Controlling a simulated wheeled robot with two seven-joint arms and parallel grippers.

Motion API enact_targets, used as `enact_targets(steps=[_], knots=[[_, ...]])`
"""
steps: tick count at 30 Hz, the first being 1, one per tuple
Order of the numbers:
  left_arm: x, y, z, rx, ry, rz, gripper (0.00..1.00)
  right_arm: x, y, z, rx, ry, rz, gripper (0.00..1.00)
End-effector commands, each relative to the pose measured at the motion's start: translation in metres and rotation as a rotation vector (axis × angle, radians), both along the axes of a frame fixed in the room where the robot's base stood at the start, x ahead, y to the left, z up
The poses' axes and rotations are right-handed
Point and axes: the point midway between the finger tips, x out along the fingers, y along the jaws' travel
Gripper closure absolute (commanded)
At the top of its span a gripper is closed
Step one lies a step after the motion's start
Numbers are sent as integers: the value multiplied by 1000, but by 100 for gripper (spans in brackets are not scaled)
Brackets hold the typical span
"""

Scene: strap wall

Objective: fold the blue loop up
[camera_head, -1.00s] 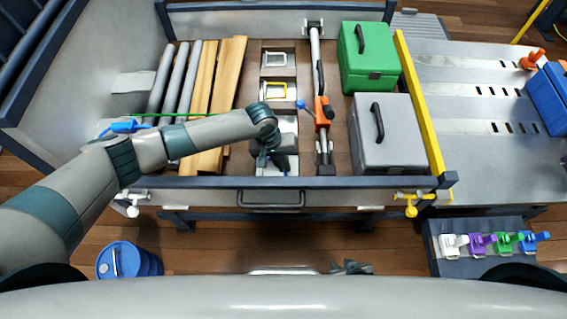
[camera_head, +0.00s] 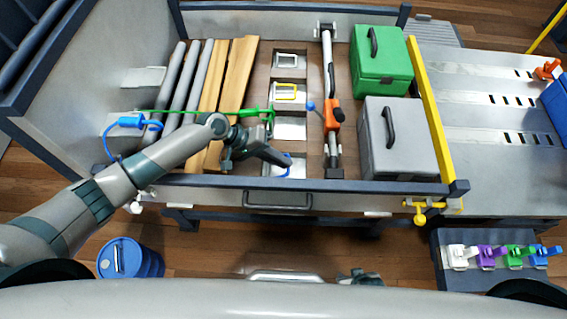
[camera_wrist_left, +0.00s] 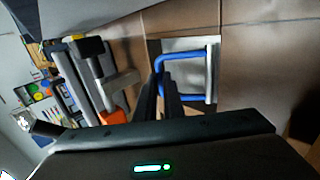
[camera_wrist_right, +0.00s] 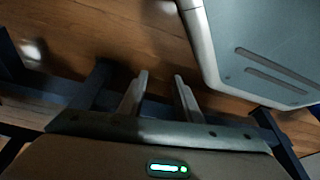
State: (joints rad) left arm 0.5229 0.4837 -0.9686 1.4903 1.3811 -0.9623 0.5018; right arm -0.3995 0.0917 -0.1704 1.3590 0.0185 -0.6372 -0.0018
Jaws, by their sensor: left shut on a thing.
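The blue loop (camera_wrist_left: 186,56) is a U-shaped bar on a pale recessed plate (camera_wrist_left: 197,45) in the left wrist view. In the head view, part of the blue loop (camera_head: 288,168) shows in the nearest recess of the centre row. My left gripper (camera_head: 282,160) reaches it from the left. In the left wrist view, my left gripper (camera_wrist_left: 162,92) is shut on the loop's outer bar, whose middle is partly hidden by the fingers. My right gripper (camera_wrist_right: 160,88) is open and empty over the floor. It shows small at the head view's lower edge (camera_head: 356,276).
Green (camera_head: 380,62) and grey cases (camera_head: 400,140) lie beyond. The bed's front rail (camera_head: 310,184) runs close by.

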Motion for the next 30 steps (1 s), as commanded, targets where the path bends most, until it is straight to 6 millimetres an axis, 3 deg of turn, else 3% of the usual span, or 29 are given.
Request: enact_targets(steps=[15,19,20,26,30], knots=[[0,2,1,-24,0,0,100,-4,-4,-1,-7,27,-4,69],[0,2,1,-24,1,-1,100,-3,-4,0,-10,23,4,100],[0,2,1,-24,1,-1,100,-1,-4,0,-12,18,11,100],[0,2,1,-24,1,-1,100,24,-2,14,-61,-61,121,100],[0,2,1,-24,1,-1,100,57,8,35,-125,-177,289,100]])
